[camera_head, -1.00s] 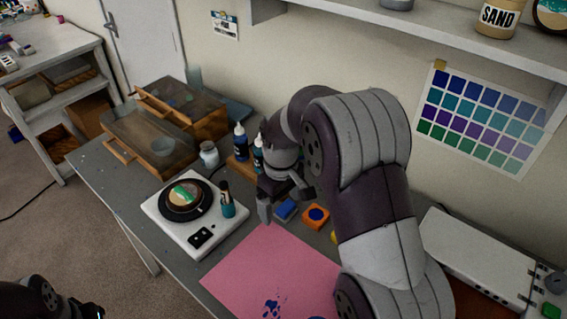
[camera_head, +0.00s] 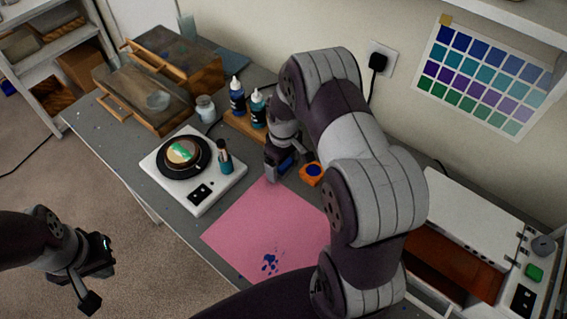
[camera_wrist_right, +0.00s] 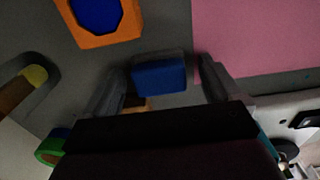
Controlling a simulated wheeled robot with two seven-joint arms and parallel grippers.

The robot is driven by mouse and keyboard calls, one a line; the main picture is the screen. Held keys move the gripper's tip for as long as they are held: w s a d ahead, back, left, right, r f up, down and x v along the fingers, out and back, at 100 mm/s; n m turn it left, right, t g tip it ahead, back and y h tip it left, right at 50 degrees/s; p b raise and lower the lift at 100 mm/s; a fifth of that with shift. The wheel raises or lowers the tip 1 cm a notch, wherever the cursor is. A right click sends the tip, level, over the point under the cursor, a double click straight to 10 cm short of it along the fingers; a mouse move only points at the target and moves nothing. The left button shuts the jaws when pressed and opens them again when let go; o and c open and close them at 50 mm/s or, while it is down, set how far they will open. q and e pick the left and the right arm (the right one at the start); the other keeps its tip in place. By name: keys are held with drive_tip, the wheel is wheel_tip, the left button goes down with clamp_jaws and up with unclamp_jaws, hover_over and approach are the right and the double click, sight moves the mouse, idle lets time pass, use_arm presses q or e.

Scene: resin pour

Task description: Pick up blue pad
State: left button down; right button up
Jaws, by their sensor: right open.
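The blue pad (camera_wrist_right: 160,75) is a small block on the grey table, between the two spread fingers of my right gripper (camera_wrist_right: 158,85) in the right wrist view. In the head view the blue pad (camera_head: 286,165) is partly hidden by my right gripper (camera_head: 279,170), which is low over the table by the pink sheet's far corner. My right gripper is open; I cannot tell whether its fingers touch the pad. My left gripper (camera_head: 99,275) is at the lower left, off the table, with its fingers apart and empty.
An orange block with a blue centre (camera_head: 311,174) sits close beside the pad. A pink sheet (camera_head: 255,225) lies in front.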

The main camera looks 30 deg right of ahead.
drive_tip(key=c, duration=1.1)
drive_tip(key=shift+r, duration=0.55)
wheel_tip(320, 180, up, 3)
drive_tip(key=shift+w+f+b, duration=0.1)
drive_tip(key=shift+f+b, duration=0.05)
drive_tip(key=shift+b, duration=0.45)
drive_tip(key=s+d+r, duration=0.2)
drive_tip(key=s, duration=0.1)
drive_tip(key=s+d+r+b, duration=0.1)
drive_tip(key=s+d+r, duration=0.1)
drive_tip(key=s, duration=0.1)
drive_tip(key=s+d+r, duration=0.2)
drive_tip(key=s+r, duration=0.1)
drive_tip(key=s, duration=0.1)
drive_tip(key=shift+d+r+b, duration=0.1)
drive_tip(key=shift+b, duration=0.25)
